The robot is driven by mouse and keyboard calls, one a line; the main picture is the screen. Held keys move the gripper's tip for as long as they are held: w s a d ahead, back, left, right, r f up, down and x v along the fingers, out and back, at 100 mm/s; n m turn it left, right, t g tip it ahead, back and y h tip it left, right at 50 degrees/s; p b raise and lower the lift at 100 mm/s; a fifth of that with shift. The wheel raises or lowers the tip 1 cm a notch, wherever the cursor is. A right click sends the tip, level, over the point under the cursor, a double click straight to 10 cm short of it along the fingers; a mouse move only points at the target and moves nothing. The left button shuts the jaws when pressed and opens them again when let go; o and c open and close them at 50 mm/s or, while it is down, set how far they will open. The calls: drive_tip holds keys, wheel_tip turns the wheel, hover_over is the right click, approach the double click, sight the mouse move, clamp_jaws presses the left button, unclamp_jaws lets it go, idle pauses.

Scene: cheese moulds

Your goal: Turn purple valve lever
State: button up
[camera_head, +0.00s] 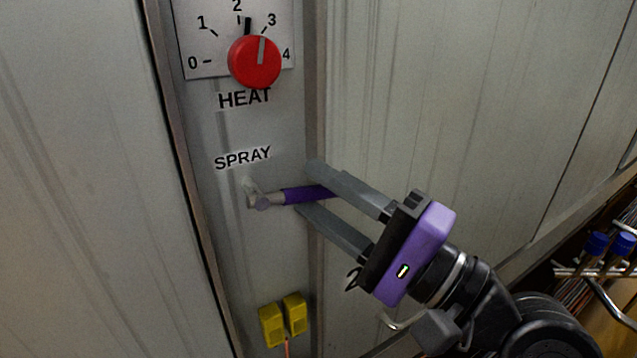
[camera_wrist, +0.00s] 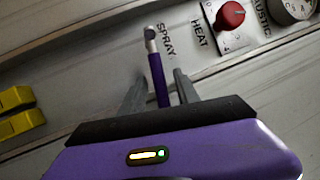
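The purple valve lever (camera_head: 297,195) sticks out nearly level to the right from its grey valve stem (camera_head: 258,199), below the word SPRAY. It also shows in the wrist view (camera_wrist: 158,82), running from the stem down between my fingers. My gripper (camera_head: 309,189) is open, with one finger above the lever and one below it in the head view. In the wrist view, gaps show between the lever and both fingers. The fingers hide part of the lever's outer end in the head view.
A red HEAT knob (camera_head: 254,62) on a numbered plate sits above the lever. Two yellow blocks (camera_head: 282,318) sit below it on the same grey panel. A wall ridge (camera_head: 317,120) runs just right of the panel. Blue-capped fittings (camera_head: 596,242) stand at the far right.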

drive_tip(key=shift+w+a+r, duration=0.1)
drive_tip(key=shift+w+a, duration=0.1)
drive_tip(key=shift+a, duration=0.15)
clamp_jaws()
idle(1.2)
